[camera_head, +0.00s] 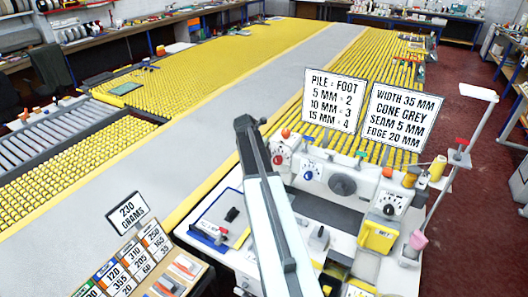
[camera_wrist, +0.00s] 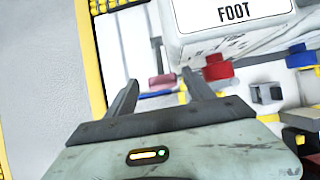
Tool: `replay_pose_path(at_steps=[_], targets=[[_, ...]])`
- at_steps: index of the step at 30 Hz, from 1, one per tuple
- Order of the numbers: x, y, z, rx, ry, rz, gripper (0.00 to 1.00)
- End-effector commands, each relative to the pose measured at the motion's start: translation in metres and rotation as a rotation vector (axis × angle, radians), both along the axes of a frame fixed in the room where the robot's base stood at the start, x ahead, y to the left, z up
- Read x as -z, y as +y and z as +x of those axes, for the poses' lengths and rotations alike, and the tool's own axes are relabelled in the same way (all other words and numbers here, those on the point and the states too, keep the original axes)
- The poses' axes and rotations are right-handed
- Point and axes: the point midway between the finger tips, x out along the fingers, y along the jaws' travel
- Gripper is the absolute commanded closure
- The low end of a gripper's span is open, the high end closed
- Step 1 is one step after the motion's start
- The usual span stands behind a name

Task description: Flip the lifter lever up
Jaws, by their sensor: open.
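The white sewing machine (camera_head: 362,198) stands at the right in the head view, with a red knob (camera_head: 278,160), a blue knob (camera_head: 308,172) and a grey dial on its front. In the wrist view my gripper (camera_wrist: 159,79) is open, its two dark fingers apart. A small pink-red piece (camera_wrist: 162,81) shows between the fingertips; I cannot tell whether they touch it. The red knob (camera_wrist: 218,68) and blue knob (camera_wrist: 298,56) lie to the right, below a white block marked FOOT (camera_wrist: 232,15). I cannot tell which part is the lifter lever. My arm hides my gripper in the head view.
Two sign boards (camera_head: 335,100) (camera_head: 402,117) stand behind the machine. A sign reading 230 GRAMS (camera_head: 128,210) is at front left. A thin stand (camera_head: 440,190) rises at the right. The grey strip is clear.

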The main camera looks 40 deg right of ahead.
Motion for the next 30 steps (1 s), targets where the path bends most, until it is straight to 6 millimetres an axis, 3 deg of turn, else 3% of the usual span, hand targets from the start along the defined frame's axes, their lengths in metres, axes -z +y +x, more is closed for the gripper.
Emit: replay_pose_path(at_steps=[14, 30], targets=[[-0.068, 0.032, -0.010, -0.001, 0.000, 0.000, 0.38], [-0.067, 0.035, -0.011, -0.001, 0.000, 0.000, 0.38]])
